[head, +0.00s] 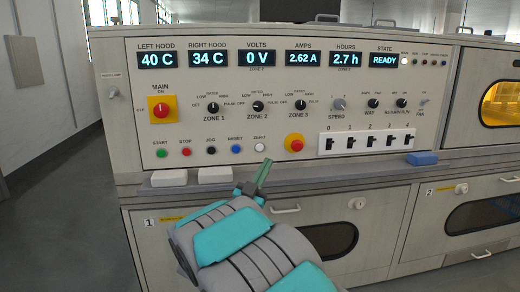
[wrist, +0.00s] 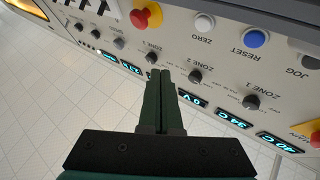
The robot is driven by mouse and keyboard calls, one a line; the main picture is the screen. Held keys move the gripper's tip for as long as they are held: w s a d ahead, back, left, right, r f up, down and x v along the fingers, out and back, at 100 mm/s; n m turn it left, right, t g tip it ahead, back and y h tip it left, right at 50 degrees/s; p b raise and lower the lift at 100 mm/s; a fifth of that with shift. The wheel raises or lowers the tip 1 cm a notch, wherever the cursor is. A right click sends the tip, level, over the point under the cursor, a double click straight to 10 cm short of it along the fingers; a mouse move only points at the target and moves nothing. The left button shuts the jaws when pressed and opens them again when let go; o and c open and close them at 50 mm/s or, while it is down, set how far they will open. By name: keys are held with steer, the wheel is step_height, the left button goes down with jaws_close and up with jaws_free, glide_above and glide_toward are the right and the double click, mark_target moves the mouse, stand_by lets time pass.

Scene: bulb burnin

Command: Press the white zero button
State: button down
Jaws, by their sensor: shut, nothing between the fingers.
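In the wrist view the panel appears upside down. There the white button (wrist: 204,22) is above and right of the shut fingertips (wrist: 159,73), with nothing covering it. I see no contact between fingers and button.
A blue reset button (head: 236,149) is left of the white one. A red knob on a yellow base (head: 295,144) is to its right. Two white blocks (head: 215,175) and a blue block (head: 423,159) lie on the ledge (head: 335,172) below the panel.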

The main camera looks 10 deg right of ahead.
mark_target(260, 148)
steer(key=w+p, duration=0.3)
steer(key=w, duration=0.3)
steer(key=shift+w, duration=0.25)
steer(key=shift+w+p, duration=0.4)
steer(key=shift+w, duration=0.7)
steer(key=shift+w+f, duration=0.15)
steer(key=shift+w, duration=0.45)
stand_by(1.5)
steer(key=shift+w+d+r, duration=0.1)
steer(key=shift+r, duration=0.1)
stand_by(0.4)
steer(key=shift+a+r, duration=0.15)
steer(key=shift+a, duration=0.15)
steer(key=shift+d, duration=0.1)
stand_by(0.4)
